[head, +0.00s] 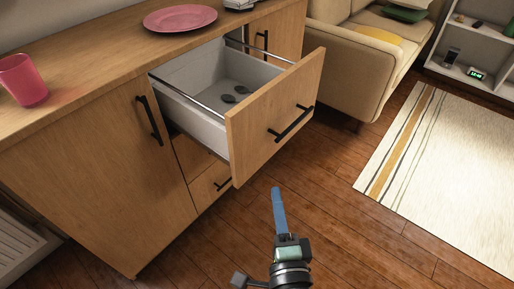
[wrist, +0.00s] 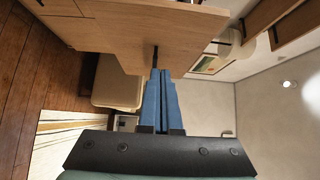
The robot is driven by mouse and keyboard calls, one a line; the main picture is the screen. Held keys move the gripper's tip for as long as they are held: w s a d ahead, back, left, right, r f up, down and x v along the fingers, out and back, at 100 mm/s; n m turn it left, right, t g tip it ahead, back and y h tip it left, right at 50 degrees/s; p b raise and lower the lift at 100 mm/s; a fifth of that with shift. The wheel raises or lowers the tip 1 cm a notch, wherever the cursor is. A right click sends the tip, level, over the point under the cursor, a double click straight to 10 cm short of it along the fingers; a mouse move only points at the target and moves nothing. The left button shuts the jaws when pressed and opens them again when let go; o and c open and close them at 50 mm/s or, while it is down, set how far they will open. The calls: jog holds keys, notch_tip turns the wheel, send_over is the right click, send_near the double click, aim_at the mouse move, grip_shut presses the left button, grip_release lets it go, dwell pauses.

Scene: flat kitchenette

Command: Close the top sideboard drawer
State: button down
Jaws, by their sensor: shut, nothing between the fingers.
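The top sideboard drawer (head: 270,115) stands pulled far out of the wooden sideboard (head: 95,185) in the head view. Its front has a black bar handle (head: 291,124), and dark round items (head: 235,94) lie inside on the drawer floor. My gripper (head: 276,190) has blue fingers and is below and in front of the drawer front in the head view. It is shut and empty. In the wrist view the fingertips (wrist: 160,72) point toward the wooden drawer front (wrist: 150,30), near its dark handle (wrist: 155,56). I cannot tell whether they touch it.
A pink plate (head: 180,18) and a pink cup (head: 22,80) stand on the sideboard top. A beige sofa (head: 350,60) is behind the drawer to the right. A striped rug (head: 450,170) lies at right. The wooden floor before the drawer is clear.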

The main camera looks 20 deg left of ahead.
send_near(254, 141)
jog(key=w+d, duration=0.1)
jog(key=w, duration=0.2)
jog(key=w+a, duration=0.1)
jog(key=w+a+p, duration=0.1)
jog(key=shift+a+r, duration=0.1)
jog(key=shift+a, duration=0.25)
jog(key=shift+w+a, duration=0.1)
jog(key=shift+a, duration=0.3)
